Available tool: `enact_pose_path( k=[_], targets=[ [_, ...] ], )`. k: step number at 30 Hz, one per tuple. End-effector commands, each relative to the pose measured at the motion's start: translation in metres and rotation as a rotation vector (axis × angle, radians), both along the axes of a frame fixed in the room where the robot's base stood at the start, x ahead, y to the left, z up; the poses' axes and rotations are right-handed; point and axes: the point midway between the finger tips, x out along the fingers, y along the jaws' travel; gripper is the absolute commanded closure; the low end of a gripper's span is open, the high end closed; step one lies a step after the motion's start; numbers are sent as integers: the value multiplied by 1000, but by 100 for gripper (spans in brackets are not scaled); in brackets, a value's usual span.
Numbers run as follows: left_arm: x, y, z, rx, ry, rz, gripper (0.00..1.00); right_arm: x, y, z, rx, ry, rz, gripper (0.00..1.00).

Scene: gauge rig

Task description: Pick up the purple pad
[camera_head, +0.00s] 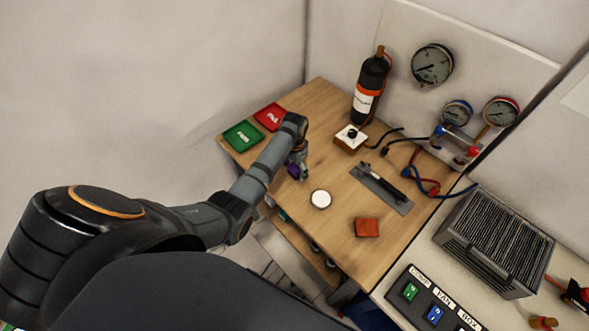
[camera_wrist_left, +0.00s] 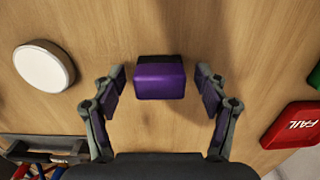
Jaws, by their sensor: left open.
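The purple pad (camera_wrist_left: 160,78) is a small block on the wooden table, in the middle of the left wrist view. In the head view it shows as a small purple patch (camera_head: 293,171), partly hidden by my left gripper. My left gripper (camera_wrist_left: 160,84) is open, with one finger on each side of the pad and a visible gap to it on both sides. In the head view the left gripper (camera_head: 299,166) points down at the pad. I cannot tell its exact height above the table. My right gripper is not in view.
A white round disc (camera_head: 320,199) and an orange-red block (camera_head: 367,228) are on the table (camera_head: 285,226). Green (camera_head: 242,136) and red (camera_head: 270,117) trays lie at the far left. A black cylinder (camera_head: 369,88), a small box (camera_head: 350,139) and a grey tool tray (camera_head: 381,189) stand farther back.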

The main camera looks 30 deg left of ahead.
Motion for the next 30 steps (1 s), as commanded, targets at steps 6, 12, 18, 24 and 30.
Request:
enact_pose_path(
  k=[6, 12, 18, 24, 30],
  targets=[
    [0, 0, -3, 1, -1, 0, 26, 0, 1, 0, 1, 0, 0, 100],
    [0, 0, -3, 1, -1, 0, 50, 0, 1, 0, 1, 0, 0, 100],
    [0, 0, -3, 1, -1, 0, 77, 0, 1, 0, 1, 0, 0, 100],
    [0, 0, -2, 1, -1, 0, 85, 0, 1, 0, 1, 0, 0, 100],
    [0, 0, 4, 1, -1, 0, 85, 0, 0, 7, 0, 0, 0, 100]
  ],
)
